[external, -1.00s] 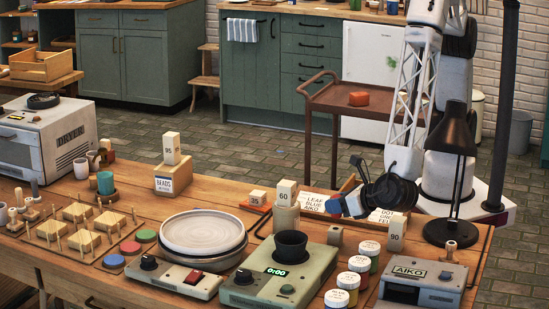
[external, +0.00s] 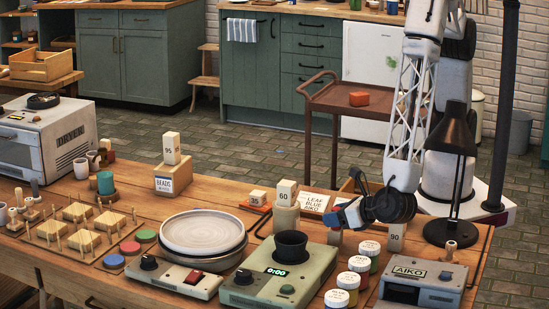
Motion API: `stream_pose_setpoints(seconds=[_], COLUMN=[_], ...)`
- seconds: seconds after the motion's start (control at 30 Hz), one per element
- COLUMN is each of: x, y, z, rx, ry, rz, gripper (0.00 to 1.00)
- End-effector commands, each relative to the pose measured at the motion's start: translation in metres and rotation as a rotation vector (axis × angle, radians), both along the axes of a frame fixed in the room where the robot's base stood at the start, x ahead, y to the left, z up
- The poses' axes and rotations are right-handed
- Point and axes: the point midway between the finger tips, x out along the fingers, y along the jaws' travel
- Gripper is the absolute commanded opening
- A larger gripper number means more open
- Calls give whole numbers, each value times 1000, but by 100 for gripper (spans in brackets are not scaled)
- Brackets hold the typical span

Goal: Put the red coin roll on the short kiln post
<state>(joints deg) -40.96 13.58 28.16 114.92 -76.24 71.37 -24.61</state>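My gripper (external: 342,215) hangs low over the right side of the table, its fingers pointing left, just right of the block marked 60 (external: 287,190). A small reddish patch shows beside its blue fingers. I cannot tell whether this is the red coin roll, or whether the fingers are open or shut. I cannot make out the roll for sure elsewhere. The short post marked 35 (external: 258,197) stands low by a red-orange slab (external: 256,208), left of the 60 block. Taller posts are marked 95 (external: 171,148) and 90 (external: 396,235).
A green scale (external: 250,296) with a dark cup (external: 291,247) stands in front of the posts. Paint jars (external: 348,281) and a black lamp (external: 452,140) stand on the right. Stacked plates (external: 203,232) and a pegged board (external: 85,240) lie left.

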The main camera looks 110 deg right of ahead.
Motion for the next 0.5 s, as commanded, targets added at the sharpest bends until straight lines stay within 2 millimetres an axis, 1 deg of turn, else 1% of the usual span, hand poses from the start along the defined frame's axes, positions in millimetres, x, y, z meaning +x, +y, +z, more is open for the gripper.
stream_pose_setpoints(seconds=[0.27, 0.43, 0.5], x=[0, 0, -2], y=[0, 0, 3], z=[0, 4, 4], rx=[0, 1, 0], ry=[0, -1, 0], rz=[0, 1, 1], gripper=[55, 55, 55])
